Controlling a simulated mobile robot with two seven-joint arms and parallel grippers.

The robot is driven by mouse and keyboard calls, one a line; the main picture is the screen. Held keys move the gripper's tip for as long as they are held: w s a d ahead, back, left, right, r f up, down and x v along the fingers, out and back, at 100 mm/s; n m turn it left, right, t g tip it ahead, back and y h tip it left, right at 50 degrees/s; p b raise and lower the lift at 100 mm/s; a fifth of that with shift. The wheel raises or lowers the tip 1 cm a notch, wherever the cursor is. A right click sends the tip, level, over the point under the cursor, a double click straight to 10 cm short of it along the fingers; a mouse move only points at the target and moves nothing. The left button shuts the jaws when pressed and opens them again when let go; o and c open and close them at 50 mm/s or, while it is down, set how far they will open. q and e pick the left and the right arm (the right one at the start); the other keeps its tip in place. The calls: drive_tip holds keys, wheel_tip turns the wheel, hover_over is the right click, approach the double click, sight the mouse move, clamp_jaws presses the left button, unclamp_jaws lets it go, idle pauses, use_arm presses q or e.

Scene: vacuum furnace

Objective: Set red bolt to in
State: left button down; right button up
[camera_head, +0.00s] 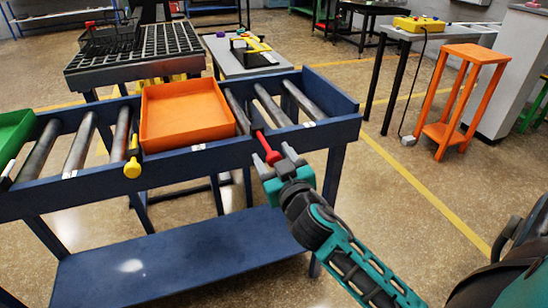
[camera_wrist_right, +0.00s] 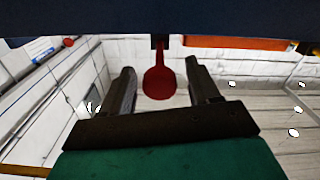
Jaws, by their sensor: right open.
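The red bolt (camera_head: 267,147) is at the front rail of the blue roller table (camera_head: 180,165), to the right of the orange tray. In the right wrist view the red bolt (camera_wrist_right: 159,84) hangs down from the dark rail as a thin stem with a rounded end. My right gripper (camera_head: 274,158) is open at the bolt. In the wrist view the bolt's end shows between the two fingers, with gaps on both sides. Whether the fingers touch it cannot be seen in the head view. My left gripper is not in view.
An orange tray (camera_head: 185,136) sits on the rollers, with a green tray (camera_head: 14,130) at the far left. A yellow bolt (camera_head: 132,160) is on the same front rail. A black grid table (camera_head: 135,58) stands behind. An orange stool (camera_head: 472,55) stands right, with open floor between.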

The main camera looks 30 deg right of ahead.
drive_tip(key=shift+c, duration=0.2)
clamp_jaws()
idle(0.3)
